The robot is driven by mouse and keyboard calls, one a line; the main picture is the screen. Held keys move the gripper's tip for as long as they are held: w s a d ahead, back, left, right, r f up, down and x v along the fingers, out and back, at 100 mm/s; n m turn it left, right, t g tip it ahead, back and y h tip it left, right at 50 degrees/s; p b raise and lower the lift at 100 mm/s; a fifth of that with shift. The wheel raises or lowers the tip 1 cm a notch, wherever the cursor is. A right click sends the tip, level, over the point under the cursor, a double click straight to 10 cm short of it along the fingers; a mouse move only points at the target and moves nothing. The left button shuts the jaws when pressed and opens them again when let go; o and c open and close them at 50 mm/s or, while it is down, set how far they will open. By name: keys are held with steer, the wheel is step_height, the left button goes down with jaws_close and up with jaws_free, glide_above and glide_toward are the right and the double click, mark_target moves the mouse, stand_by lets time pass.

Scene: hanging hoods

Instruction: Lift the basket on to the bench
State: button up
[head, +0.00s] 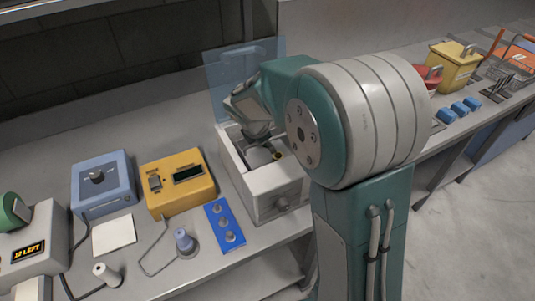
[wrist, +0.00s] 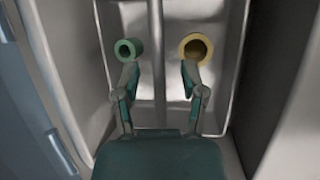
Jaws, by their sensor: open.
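My gripper (wrist: 160,78) is open, reaching down into a white open-topped box (head: 275,199) with a front knob. In the wrist view a narrow pale bar (wrist: 158,45) runs between the fingers without either clearly touching it. I cannot tell if the bar is a basket's handle. A green ring-shaped piece (wrist: 129,50) lies beyond the left finger and a yellow one (wrist: 196,48) beyond the right finger, on either side of the bar. My arm hides much of the box in the head view. A wire basket (head: 522,62) shows at the far right of the bench (head: 75,138).
A clear blue panel (head: 226,75) stands behind the box. Blue (head: 101,190) and yellow (head: 178,181) instruments and a blue strip with knobs (head: 224,225) are left of it. A yellow bin (head: 454,68) is farther right. The back left of the bench is clear.

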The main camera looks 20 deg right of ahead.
jaws_close()
